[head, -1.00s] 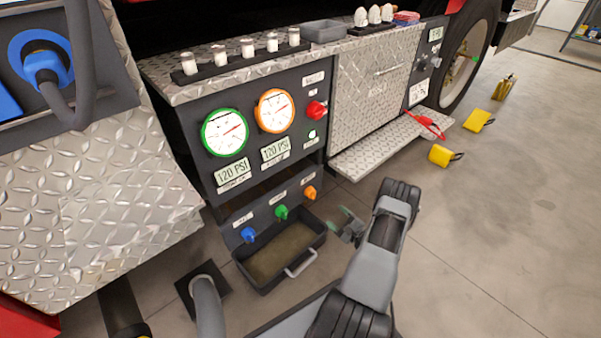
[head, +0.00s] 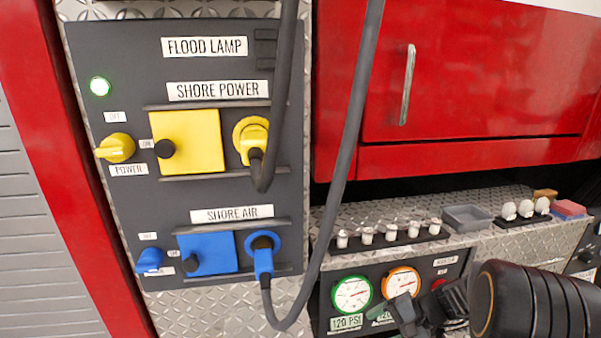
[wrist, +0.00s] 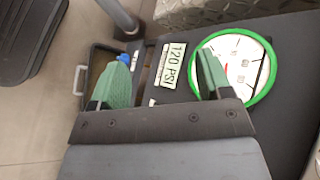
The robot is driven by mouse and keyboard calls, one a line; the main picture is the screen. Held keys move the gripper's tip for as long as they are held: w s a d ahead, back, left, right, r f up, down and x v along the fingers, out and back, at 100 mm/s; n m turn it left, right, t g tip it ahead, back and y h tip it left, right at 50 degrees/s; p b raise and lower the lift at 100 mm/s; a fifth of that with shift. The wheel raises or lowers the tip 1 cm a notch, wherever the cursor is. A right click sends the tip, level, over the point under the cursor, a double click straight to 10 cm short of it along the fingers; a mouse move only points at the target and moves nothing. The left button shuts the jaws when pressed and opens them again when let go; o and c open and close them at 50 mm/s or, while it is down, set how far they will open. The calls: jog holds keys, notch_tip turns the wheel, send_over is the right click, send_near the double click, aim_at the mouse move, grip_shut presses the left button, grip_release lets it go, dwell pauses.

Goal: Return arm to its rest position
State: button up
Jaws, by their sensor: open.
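My gripper (head: 405,312) is in front of the pump panel (head: 325,296) in the head view, partly covering its lower gauge area. In the wrist view my gripper (wrist: 162,72) shows two green fingers held apart, with nothing between them but the panel behind. The green-rimmed gauge (wrist: 243,68) lies behind the right finger, with a 120 PSI label (wrist: 172,65) beside it. My dark arm link fills the lower right of the head view.
The shore panel (head: 125,55) has a yellow plug (head: 252,136) and a blue plug (head: 263,258) inserted. Their cables hang in front. Small white-topped jars, a grey tray (head: 467,218) and other items stand on the ledge (head: 385,205). A red cabinet is above.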

jog(key=s+a+r+n+h+p, duration=0.1)
jog(key=s+r+n+h+p, duration=0.1)
jog(key=r, duration=0.6)
jog(key=s+a+r+n+t+h+p, duration=0.1)
jog(key=s+r+n+h+p, duration=0.2)
jog(key=r+p, duration=0.4)
jog(key=s+a+r+n+t+h+p, duration=0.1)
jog(key=s+r+h+p, duration=0.3)
jog(key=r, duration=0.7)
jog(key=shift+s+a+r+n+h+p, duration=0.2)
jog(key=shift+s+a+n+h+p, duration=0.2)
jog(key=shift+s+n+p, duration=0.6)
jog(key=shift+s, duration=0.1)
